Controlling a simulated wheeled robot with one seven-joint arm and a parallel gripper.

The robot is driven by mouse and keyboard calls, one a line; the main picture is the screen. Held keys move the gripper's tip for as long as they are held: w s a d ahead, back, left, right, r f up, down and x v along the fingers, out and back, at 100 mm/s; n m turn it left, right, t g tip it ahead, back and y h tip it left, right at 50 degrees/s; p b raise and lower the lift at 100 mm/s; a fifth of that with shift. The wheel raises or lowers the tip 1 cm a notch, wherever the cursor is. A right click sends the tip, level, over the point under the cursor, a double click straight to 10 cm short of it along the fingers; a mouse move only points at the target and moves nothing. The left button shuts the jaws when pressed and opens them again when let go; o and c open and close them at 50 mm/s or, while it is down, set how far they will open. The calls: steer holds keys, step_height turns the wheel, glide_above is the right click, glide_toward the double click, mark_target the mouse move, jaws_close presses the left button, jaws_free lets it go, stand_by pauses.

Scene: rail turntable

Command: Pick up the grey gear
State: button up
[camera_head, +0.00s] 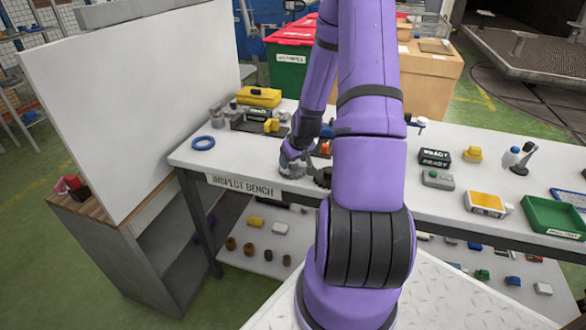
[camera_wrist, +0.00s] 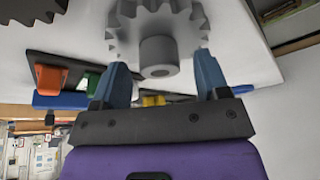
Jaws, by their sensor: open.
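The grey gear (camera_wrist: 157,28) is a thick toothed disc with a round hub, seen at the top middle of the wrist view. My gripper (camera_wrist: 162,72) is open, with one blue finger on each side of the hub. Gaps show between the fingers and the hub. The fingertips overlap the gear's lower teeth in the picture; I cannot tell if they touch. In the head view, my gripper (camera_head: 293,160) is low at the front edge of the inspect bench (camera_head: 243,172), and the gear there is too small and covered to make out surely.
A dark gear (camera_head: 322,178) lies close to the right of my gripper, partly behind my arm. A blue ring (camera_head: 203,143) lies at the bench's left end. A white panel (camera_head: 135,95) rises at the left.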

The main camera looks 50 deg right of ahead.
steer(key=shift+w+f, duration=0.15)
steer(key=shift+f, duration=0.15)
jaws_close()
steer(key=shift+r, duration=0.1)
